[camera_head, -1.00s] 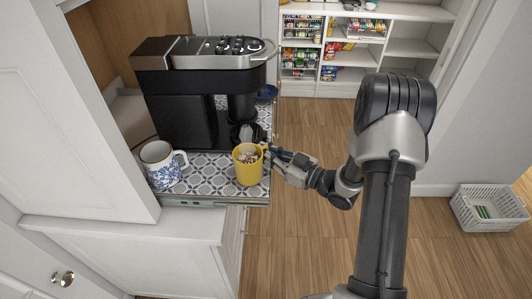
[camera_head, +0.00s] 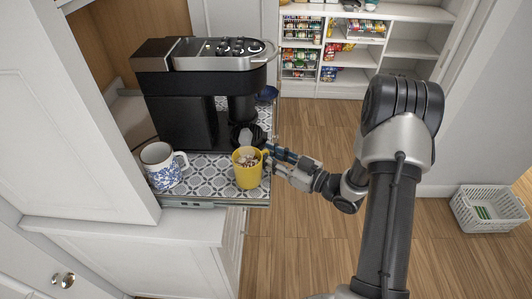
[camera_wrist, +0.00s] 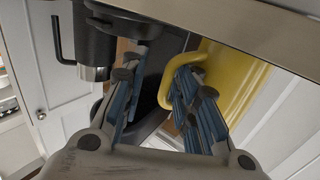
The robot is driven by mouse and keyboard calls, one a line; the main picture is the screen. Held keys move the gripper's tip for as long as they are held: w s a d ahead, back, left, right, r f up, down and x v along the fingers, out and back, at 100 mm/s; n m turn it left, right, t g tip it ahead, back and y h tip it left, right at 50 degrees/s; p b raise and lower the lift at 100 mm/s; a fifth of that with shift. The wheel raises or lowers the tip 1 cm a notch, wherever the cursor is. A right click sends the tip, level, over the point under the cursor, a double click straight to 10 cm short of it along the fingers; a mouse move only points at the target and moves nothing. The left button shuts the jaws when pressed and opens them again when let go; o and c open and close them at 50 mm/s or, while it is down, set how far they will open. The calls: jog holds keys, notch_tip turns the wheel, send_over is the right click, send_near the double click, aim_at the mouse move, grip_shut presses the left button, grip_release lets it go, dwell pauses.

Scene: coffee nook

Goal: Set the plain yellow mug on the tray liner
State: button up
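The plain yellow mug (camera_head: 247,171) stands upright on the patterned grey-and-white tray liner (camera_head: 208,181), near its front right corner. Pale, speckled contents show inside the mug. My gripper (camera_head: 272,158) is at the mug's right side, by the handle, with its fingers spread. In the wrist view my gripper (camera_wrist: 158,72) shows a clear gap between its blue-padded fingers. The yellow mug's handle (camera_wrist: 163,92) is beside the right-hand finger, which overlaps it in the picture. I cannot tell whether they touch.
A black and silver coffee maker (camera_head: 185,100) stands behind the mug on the pull-out tray. A white mug with blue pattern (camera_head: 163,168) stands at the liner's left. A dark blue item (camera_head: 267,94) is at the back right. A white basket (camera_head: 488,210) sits on the floor.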

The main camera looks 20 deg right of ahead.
jog(key=p+v, duration=0.1)
jog(key=v, duration=0.9)
jog(key=w+d+r+g+h, duration=0.2)
jog(key=w+d+r+h, duration=0.2)
jog(key=w+r+h, duration=0.3)
jog(key=s+r+m+g+h, duration=0.1)
jog(key=s+r+m+h, duration=0.25)
jog(key=r+h, duration=0.3)
jog(key=s+a+r+m+g, duration=0.1)
jog(key=s+a, duration=0.3)
jog(key=s, duration=0.4)
jog(key=s+a+r+m+g+y, duration=0.1)
jog(key=s+a+m+g, duration=0.1)
jog(key=s+a, duration=0.3)
jog(key=s+a+r+m+g+y, duration=0.1)
jog(key=s+a+g, duration=0.2)
jog(key=s, duration=1)
jog(key=shift+s+a+r, duration=0.15)
jog(key=shift+s+a, duration=0.1)
jog(key=shift+a, duration=0.45)
